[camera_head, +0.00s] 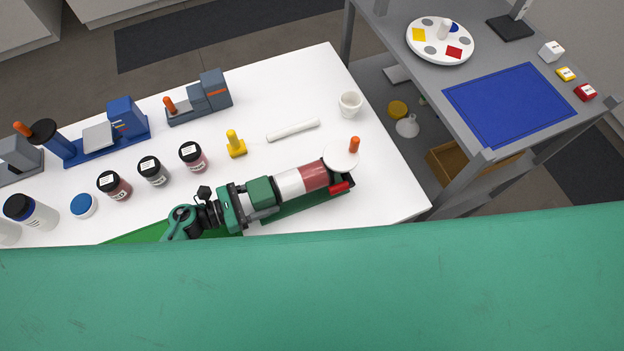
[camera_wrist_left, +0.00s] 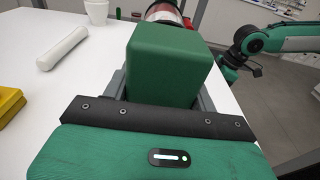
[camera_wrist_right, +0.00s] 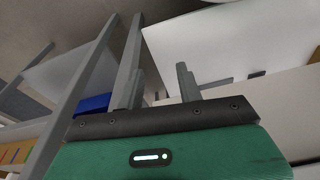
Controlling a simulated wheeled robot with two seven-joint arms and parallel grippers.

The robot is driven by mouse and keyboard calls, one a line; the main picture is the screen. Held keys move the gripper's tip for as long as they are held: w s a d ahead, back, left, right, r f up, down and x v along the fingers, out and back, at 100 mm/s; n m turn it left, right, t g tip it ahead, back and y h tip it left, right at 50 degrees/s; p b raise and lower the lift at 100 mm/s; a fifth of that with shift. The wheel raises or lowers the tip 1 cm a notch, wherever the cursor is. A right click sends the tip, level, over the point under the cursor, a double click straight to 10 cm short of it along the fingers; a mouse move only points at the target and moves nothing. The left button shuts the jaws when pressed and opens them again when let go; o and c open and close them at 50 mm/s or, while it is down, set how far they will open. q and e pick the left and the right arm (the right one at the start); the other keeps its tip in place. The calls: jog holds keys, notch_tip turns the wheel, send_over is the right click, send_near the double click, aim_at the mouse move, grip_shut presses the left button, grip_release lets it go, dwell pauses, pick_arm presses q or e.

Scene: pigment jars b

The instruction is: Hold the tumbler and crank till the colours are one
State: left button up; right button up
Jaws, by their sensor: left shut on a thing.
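The tumbler (camera_head: 312,177) lies along the front of the white table, with a white and dark red banded cylinder. A green block (camera_head: 261,192) stands at its left end. A white disc with an orange knob, the crank (camera_head: 341,156), is at its right end. My left gripper (camera_head: 262,197) is shut on the green block, which fills the space between its fingers in the left wrist view (camera_wrist_left: 165,65). In that view the cylinder (camera_wrist_left: 167,11) is mostly hidden behind the block. My right gripper (camera_wrist_right: 160,45) is open and empty in its wrist view; it is not in the head view.
Several dark-lidded jars (camera_head: 152,170) stand left of the tumbler. A yellow piece (camera_head: 235,144), a white rod (camera_head: 293,130) and a white cup (camera_head: 350,104) lie behind it. A grey bench with a blue mat (camera_head: 510,104) stands at the right, across a gap.

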jog(key=shift+f+b, duration=0.45)
jog(key=shift+b, duration=0.05)
dwell(0.7)
dwell(0.6)
jog(key=shift+o, duration=0.4)
